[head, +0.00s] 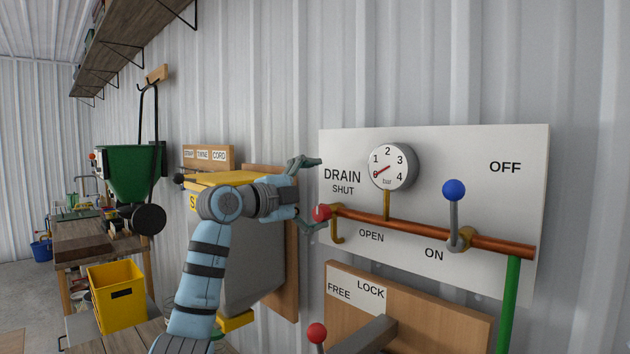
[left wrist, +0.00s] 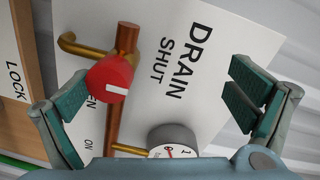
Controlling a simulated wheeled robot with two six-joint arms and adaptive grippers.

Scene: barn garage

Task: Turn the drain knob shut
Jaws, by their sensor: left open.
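The red drain knob (head: 321,212) is at the left end of the copper pipe on the white panel, below the words DRAIN and SHUT and up-left of OPEN. In the left wrist view the red knob (left wrist: 108,80) has a white mark pointing right, on the side of the SHUT lettering; I cannot tell if it lines up with it. My left gripper (head: 312,193) is open in front of the panel. In the left wrist view the knob lies between the spread fingers (left wrist: 158,108), much nearer the left finger; contact is unclear. My right gripper is not in view.
A gauge (head: 394,167) stands above the pipe (head: 420,228). A blue-knobbed lever (head: 454,190) is to the right. Below is a wooden board (head: 340,310) marked FREE and LOCK, with a red-knobbed lever (head: 317,333). A yellow crate (head: 116,297) stands at left.

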